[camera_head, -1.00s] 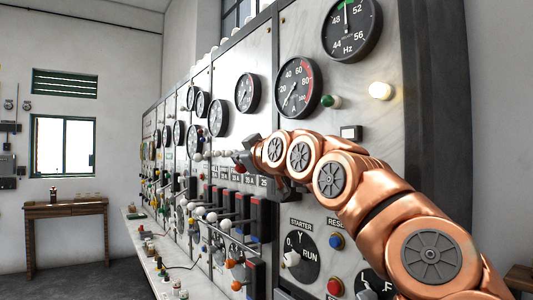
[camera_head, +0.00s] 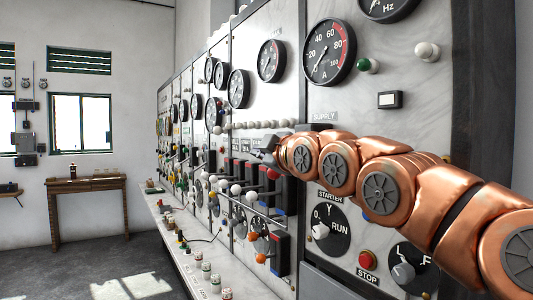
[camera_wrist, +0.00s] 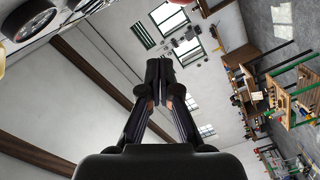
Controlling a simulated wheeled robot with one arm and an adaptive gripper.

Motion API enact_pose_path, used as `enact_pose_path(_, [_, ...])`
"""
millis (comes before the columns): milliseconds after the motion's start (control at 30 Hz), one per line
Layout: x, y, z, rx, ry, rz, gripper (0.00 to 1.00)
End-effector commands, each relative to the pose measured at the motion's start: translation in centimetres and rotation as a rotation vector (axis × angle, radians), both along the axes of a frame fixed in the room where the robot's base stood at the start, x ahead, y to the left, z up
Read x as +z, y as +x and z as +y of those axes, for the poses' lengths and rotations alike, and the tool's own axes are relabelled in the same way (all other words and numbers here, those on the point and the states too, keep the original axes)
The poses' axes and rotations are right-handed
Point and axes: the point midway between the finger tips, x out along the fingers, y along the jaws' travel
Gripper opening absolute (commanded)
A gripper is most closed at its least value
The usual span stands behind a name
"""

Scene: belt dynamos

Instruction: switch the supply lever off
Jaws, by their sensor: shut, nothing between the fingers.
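My gripper (camera_head: 266,147) is in front of the panel, left of and slightly below the label. In the wrist view my gripper (camera_wrist: 158,72) has its fingers together, with nothing between them. A red knob (camera_head: 272,174) shows just below the gripper; I cannot tell which lever it belongs to or whether they touch.
A row of white-knobbed levers (camera_head: 236,189) juts from the panel at lower left. The STARTER dial (camera_head: 320,231) and red STOP button (camera_head: 367,259) are below my arm. Gauges (camera_head: 329,51) are above. A wooden table (camera_head: 86,183) stands far left, with open floor before it.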

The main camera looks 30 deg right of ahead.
Motion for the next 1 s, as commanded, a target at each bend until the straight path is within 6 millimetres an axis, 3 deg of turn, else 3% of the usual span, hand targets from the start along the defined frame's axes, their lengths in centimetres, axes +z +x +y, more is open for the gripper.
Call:
enact_pose_path(200, [0.4, -0.5, 2.8, 0.001, -0.006, 0.001, 0.0])
enact_pose_path(700, [0.5, -8.4, 2.5, 0.001, -0.001, -0.003, 0.0])
enact_pose_path(1000, [0.6, -10.5, 2.4, 0.001, -0.002, -0.001, 0.0])
